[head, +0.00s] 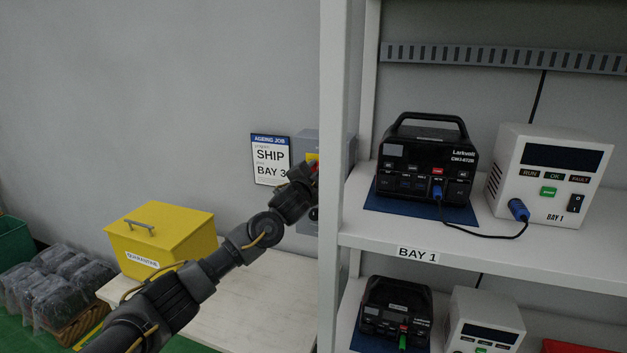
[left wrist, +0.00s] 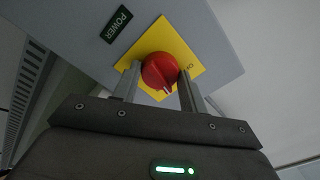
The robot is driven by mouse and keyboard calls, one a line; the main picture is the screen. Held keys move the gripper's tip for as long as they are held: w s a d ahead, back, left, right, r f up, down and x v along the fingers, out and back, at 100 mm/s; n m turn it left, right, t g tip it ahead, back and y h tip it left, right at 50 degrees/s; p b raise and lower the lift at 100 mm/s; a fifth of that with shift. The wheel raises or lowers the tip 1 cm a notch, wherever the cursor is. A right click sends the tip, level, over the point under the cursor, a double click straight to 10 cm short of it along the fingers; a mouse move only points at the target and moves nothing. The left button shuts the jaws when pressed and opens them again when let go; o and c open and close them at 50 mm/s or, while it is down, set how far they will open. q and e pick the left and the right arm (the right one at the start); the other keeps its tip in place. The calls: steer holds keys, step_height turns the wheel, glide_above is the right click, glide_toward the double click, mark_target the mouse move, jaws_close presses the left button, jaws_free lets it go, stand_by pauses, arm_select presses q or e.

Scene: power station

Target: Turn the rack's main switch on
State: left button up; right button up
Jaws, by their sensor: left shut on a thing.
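The main switch is a red round knob (left wrist: 160,70) on a yellow square plate (left wrist: 193,42), mounted on a grey box (left wrist: 222,62) with a dark POWER label (left wrist: 117,24). In the left wrist view my left gripper (left wrist: 159,76) has one finger on each side of the knob and is shut on it. A small pale mark shows at the knob's lower edge; the lettering on the plate is hard to read. In the head view the grey box (head: 336,146) is on the wall, partly hidden by the rack post and my left gripper (head: 312,172). My right gripper is out of view.
The white rack post (head: 332,255) stands close to my left gripper. The rack's BAY 1 shelf (head: 455,250) holds a black power station (head: 428,160) cabled to a white tester (head: 552,175). A yellow box (head: 160,240) sits on the bench (head: 240,300) below my left arm.

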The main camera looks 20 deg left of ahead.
arm_select(q)
steer(key=shift+m+b, duration=2.1)
steer(key=shift+m, duration=1.2)
steer(key=o, duration=1)
steer(key=shift+c, duration=0.2)
